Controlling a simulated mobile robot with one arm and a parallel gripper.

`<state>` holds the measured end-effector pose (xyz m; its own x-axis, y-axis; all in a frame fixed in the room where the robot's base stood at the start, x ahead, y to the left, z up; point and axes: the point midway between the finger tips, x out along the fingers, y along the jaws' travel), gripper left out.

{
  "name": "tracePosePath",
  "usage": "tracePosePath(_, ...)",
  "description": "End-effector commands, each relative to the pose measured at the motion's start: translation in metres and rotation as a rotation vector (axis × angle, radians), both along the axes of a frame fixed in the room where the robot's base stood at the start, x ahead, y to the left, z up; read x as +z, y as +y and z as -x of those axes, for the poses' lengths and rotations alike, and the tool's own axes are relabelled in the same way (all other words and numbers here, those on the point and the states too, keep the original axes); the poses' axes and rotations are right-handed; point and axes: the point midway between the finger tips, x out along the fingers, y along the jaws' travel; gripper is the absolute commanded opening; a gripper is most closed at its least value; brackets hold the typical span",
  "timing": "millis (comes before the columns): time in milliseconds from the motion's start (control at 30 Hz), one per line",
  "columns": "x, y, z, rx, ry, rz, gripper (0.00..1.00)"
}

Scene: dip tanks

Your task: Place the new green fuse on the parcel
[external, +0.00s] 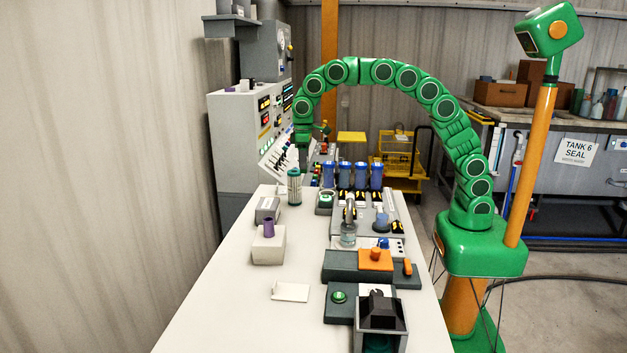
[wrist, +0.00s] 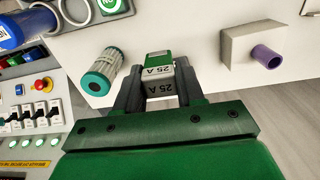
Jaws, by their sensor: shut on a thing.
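My gripper (wrist: 158,88) is shut on a grey and green fuse (wrist: 160,78) marked 25 A, with a finger on each side. In the external view my gripper (external: 302,142) hangs near the control panel, above the far end of the white bench; the fuse is too small to make out there. No thing is clearly marked as the parcel. A pale box (external: 268,246) with a purple cylinder on top stands on the bench and shows at the upper right of the wrist view (wrist: 232,48). A small grey box (external: 267,210) lies behind it.
Several blue cylinders (external: 345,175) and switch units line the right side. A flat white piece (external: 290,291) lies nearer; bare bench surrounds it.

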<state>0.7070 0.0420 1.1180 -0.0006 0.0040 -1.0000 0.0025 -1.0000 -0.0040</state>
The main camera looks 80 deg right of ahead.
Motion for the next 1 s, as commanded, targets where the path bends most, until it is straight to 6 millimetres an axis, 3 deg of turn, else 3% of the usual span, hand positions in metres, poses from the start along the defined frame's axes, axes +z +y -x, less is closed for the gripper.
tracePosePath(167,-0.001,0.0,-0.008,-0.003,0.0,0.0,0.07)
tracePosePath(1000,-0.036,0.005,-0.085,-0.003,-0.001,0.0,0.07)
